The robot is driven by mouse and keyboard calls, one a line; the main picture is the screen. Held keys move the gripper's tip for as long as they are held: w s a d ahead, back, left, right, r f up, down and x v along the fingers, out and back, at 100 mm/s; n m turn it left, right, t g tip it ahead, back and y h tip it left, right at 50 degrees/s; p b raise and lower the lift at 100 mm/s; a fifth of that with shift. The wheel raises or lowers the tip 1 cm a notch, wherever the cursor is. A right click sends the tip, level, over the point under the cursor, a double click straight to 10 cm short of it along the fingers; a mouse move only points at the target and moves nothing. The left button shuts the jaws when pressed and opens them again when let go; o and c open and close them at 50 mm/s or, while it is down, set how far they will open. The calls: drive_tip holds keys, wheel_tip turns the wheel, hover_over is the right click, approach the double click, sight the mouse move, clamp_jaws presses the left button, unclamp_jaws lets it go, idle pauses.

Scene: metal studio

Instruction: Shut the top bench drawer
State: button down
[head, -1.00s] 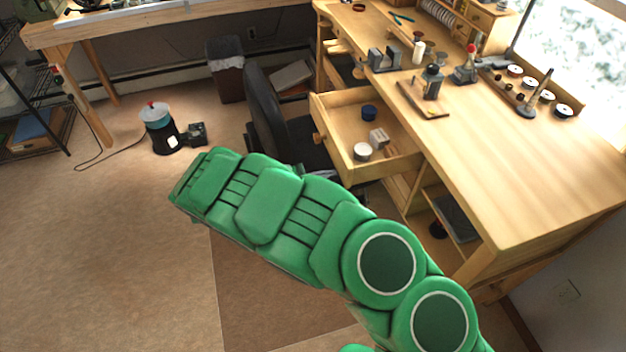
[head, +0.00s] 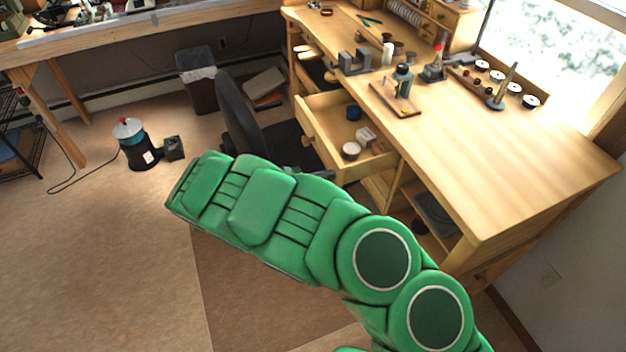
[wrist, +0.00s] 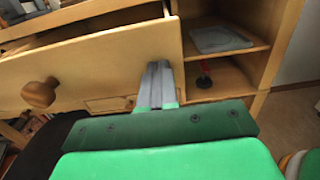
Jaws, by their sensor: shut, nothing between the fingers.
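The top bench drawer (head: 330,150) stands pulled out from the bench in the head view, with a round wooden knob (head: 307,140) on its front. Inside are a blue jar (head: 354,113), a white box (head: 366,134) and a round white-topped tin (head: 351,150). In the wrist view the drawer front (wrist: 100,62) fills the upper left, with its knob (wrist: 40,93) at the left. My gripper (wrist: 158,70) is shut and empty, its fingers in front of the right part of the drawer front. I cannot tell whether they touch it. In the head view my arm hides the gripper.
A black chair (head: 245,120) stands left of the drawer, close to it. Open shelves (head: 425,210) lie under the bench top (head: 500,150), right of the drawer. A black-and-blue canister (head: 135,145) stands on the floor at left. The floor at lower left is clear.

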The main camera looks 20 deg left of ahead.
sight(388, 157)
drive_tip(key=x, duration=2)
drive_tip(key=v, duration=1.5)
drive_tip(key=shift+w, duration=0.1)
